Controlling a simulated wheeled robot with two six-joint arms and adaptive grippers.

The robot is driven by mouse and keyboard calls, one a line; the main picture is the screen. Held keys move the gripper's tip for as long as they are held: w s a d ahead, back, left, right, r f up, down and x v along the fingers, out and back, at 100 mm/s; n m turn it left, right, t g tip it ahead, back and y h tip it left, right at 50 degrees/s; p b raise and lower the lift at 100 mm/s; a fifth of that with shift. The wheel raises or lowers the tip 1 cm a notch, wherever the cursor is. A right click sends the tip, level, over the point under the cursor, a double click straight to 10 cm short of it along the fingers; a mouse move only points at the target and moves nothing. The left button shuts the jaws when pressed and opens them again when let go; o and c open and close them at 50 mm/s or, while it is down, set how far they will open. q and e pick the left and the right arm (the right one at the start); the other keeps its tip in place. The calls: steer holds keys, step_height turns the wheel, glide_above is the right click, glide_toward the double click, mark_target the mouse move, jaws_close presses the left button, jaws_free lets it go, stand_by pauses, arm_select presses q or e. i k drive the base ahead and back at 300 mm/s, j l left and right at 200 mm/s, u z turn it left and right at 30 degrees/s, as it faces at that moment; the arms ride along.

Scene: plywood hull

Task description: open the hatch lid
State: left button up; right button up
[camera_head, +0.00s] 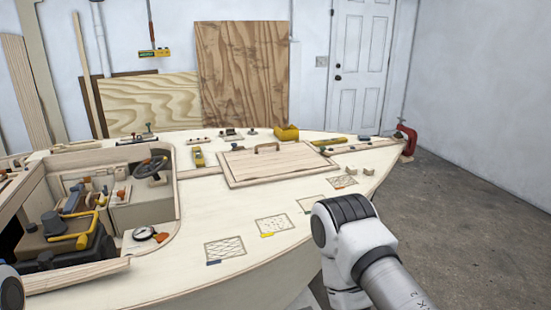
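The hatch lid (276,163) is a flat, pale wooden panel in a raised frame on the plywood deck, right of the middle of the head view. It lies flat and looks shut. A small brown arched handle (267,148) stands near its far edge. My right arm comes in from the bottom right, in front of the hull's near edge and apart from the lid. Its gripper is not in sight. Only a sliver of my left arm shows at the bottom left corner, and its gripper is out of view too.
Concrete floor (470,220) is clear at the right.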

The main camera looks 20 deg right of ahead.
mark_target(250, 164)
steer(key=i+l, duration=0.2)
steer(key=l, duration=0.5)
steer(key=i+l, duration=0.2)
steer(key=l, duration=0.45)
steer(key=i+l, duration=0.2)
steer(key=l, duration=0.5)
steer(key=i+l, duration=0.2)
steer(key=l, duration=0.5)
steer(key=i+l+u, duration=0.1)
steer(key=l, duration=0.55)
steer(key=i+l, duration=0.3)
steer(key=l, duration=0.4)
steer(key=i+l, duration=0.15)
steer(key=l, duration=0.55)
steer(key=i+l, duration=0.2)
steer(key=l, duration=0.5)
